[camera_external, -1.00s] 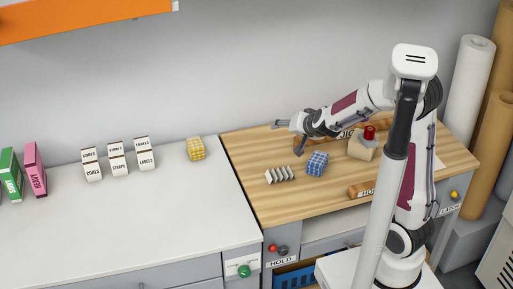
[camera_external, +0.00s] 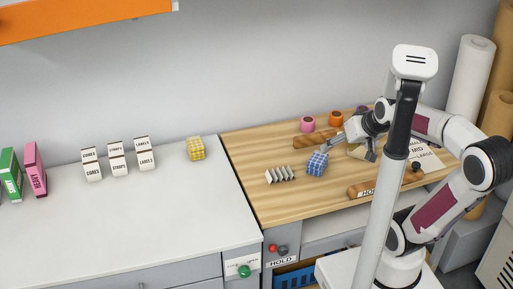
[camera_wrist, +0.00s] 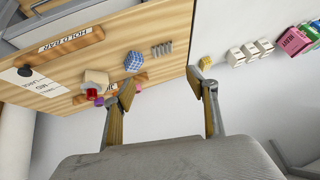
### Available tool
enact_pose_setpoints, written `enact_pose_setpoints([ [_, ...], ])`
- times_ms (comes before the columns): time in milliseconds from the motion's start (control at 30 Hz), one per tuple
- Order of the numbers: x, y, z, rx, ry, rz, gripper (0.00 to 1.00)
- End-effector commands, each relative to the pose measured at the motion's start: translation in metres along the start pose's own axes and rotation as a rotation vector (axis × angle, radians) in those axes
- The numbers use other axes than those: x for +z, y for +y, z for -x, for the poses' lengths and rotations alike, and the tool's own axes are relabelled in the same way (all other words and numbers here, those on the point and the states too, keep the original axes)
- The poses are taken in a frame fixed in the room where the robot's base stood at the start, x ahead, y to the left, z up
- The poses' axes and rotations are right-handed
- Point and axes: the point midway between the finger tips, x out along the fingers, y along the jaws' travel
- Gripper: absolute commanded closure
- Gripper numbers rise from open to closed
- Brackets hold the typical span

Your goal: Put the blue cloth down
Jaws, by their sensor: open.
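The blue cloth (camera_external: 317,163) is a folded, blue-and-white checked bundle resting on the wooden bench top (camera_external: 265,205). It also shows in the wrist view (camera_wrist: 134,61), well beyond my fingers. My gripper (camera_external: 349,150) is open and empty, above the bench and to the right of the cloth. In the external view one finger points toward the cloth's upper edge; in the wrist view the two spread fingers (camera_wrist: 166,82) hold nothing and are apart from the cloth.
A ridged metal rack (camera_external: 281,175) stands just left of the cloth. A hold bar (camera_external: 368,188) lies at the front, with pink (camera_external: 307,124) and orange (camera_external: 336,118) spools at the back. A yellow checked bundle (camera_external: 196,149) and small boxes (camera_external: 117,160) stand on the grey counter (camera_external: 150,220).

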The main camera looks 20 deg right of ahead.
Motion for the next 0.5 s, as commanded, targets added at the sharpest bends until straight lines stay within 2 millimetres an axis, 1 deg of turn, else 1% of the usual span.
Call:
enact_pose_setpoints([
  [33, 0.009, 0.008, 0.009, 0.021, -0.009, 0.010, 0.42],
  [100, 0.024, 0.019, 0.020, 0.053, -0.033, 0.026, 0.42],
  [300, 0.058, 0.046, 0.045, 0.138, -0.091, 0.053, 0.42],
  [400, 0.069, 0.054, 0.052, 0.166, -0.108, 0.058, 0.42],
  [500, 0.075, 0.059, 0.055, 0.181, -0.119, 0.060, 0.42],
])
